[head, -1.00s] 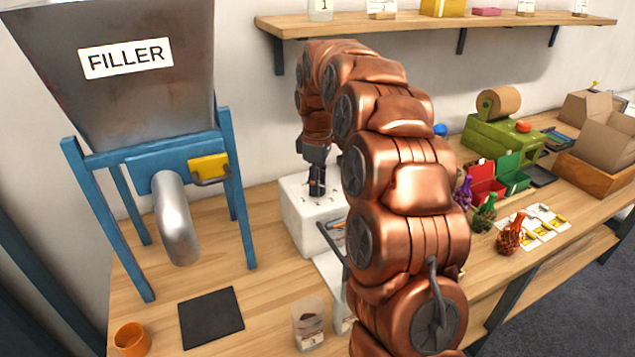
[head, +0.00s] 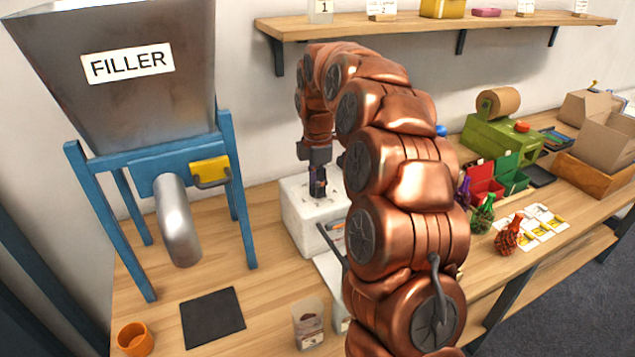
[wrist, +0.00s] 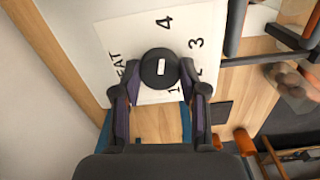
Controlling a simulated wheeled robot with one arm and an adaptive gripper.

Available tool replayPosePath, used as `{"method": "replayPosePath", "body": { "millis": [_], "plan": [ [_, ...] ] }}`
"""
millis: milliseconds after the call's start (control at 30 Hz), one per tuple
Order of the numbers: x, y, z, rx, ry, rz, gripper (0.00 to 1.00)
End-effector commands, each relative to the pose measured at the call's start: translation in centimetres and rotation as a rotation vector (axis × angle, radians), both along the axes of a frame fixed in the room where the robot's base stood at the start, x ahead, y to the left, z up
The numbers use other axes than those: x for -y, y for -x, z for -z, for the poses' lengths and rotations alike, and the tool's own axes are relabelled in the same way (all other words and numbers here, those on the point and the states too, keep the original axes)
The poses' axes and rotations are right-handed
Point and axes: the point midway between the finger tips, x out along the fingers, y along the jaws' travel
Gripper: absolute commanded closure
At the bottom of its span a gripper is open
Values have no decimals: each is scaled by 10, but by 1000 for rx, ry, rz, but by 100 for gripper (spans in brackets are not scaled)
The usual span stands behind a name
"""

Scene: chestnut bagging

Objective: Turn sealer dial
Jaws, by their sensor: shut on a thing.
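The sealer (head: 292,212) is a white box on the bench, partly hidden behind my arm in the head view. In the wrist view its white top (wrist: 118,38) carries the numbers 1, 3 and 4 and part of a word ending in "EAT". The black round dial (wrist: 160,69) has a white mark on its face. My gripper (wrist: 159,82) points down at the sealer top, its two fingers on either side of the dial and shut on it. In the head view my gripper (head: 318,190) stands upright over the box; the dial is hidden there.
The filler (head: 150,75) on its blue frame stands left, with a dark mat (head: 212,318) and an orange cup (head: 135,339) in front. A clear labelled container (head: 308,324) stands near the front. Netted bags, a green machine (head: 495,137) and boxes stand right.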

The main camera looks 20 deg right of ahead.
Motion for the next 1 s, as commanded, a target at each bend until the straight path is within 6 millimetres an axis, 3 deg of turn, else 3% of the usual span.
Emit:
{"method": "replayPosePath", "body": {
  "millis": [400, 433, 600, 667, 1000],
  "plan": [
    [-2, 0, 0, 0, -3, -8, 92],
    [-2, 0, 0, 0, -3, -8, 56],
    [-1, 0, 0, 0, -2, -7, 38],
    [-1, 0, 0, 0, -2, -7, 32],
    [0, 0, -2, 0, -1, -6, 32]
  ]
}}
